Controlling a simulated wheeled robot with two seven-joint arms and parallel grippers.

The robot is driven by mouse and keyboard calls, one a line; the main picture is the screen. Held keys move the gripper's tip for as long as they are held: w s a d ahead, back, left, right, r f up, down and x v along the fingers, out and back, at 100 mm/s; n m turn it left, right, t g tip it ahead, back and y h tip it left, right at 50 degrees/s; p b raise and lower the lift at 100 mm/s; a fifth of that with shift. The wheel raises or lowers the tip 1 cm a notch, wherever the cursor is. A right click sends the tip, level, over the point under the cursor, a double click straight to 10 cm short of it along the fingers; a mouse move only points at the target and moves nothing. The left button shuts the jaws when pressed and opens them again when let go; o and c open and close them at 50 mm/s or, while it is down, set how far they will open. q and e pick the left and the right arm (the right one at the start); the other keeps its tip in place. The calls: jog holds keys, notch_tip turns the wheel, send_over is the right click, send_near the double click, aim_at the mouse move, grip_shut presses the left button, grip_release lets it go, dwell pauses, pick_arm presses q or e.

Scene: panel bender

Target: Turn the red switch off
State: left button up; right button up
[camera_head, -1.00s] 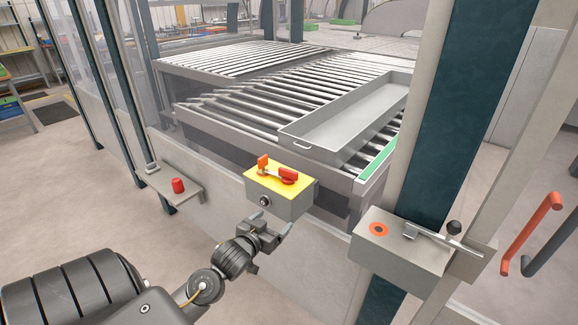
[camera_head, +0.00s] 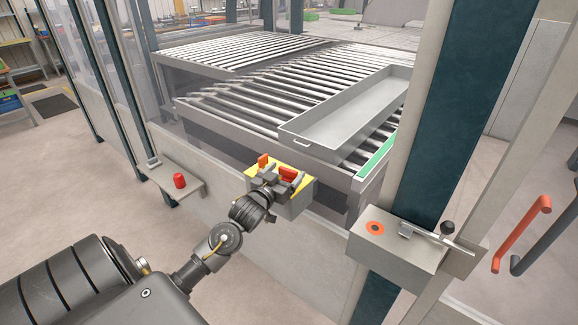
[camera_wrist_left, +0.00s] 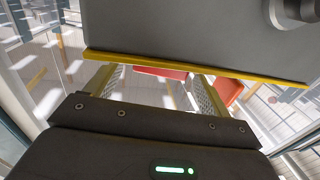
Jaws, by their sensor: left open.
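The red switch (camera_head: 288,174) sits on the yellow top plate (camera_head: 302,193) of a grey box. Its red parts show on both sides of a gripper finger in the head view. My left gripper (camera_head: 283,177) is open and over the yellow plate, its fingers close to the red switch; whether they touch it I cannot tell. In the left wrist view, red pieces (camera_wrist_left: 160,73) show beyond the plate's yellow edge (camera_wrist_left: 200,68), between and beside the two fingers (camera_wrist_left: 155,90). The gripper hides part of the switch. My right gripper is not in view.
A red button (camera_head: 179,180) stands on a small shelf to the left. A roller conveyor with a grey metal tray (camera_head: 345,115) lies behind the box. A latch box with an orange-ringed button (camera_head: 375,228) and an orange handle (camera_head: 520,232) are to the right.

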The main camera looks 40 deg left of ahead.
pick_arm(q)
jog(key=shift+w+a, duration=0.2)
jog(key=shift+w, duration=1)
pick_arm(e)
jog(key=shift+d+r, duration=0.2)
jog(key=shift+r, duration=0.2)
pick_arm(q)
jog(key=c, duration=1.4)
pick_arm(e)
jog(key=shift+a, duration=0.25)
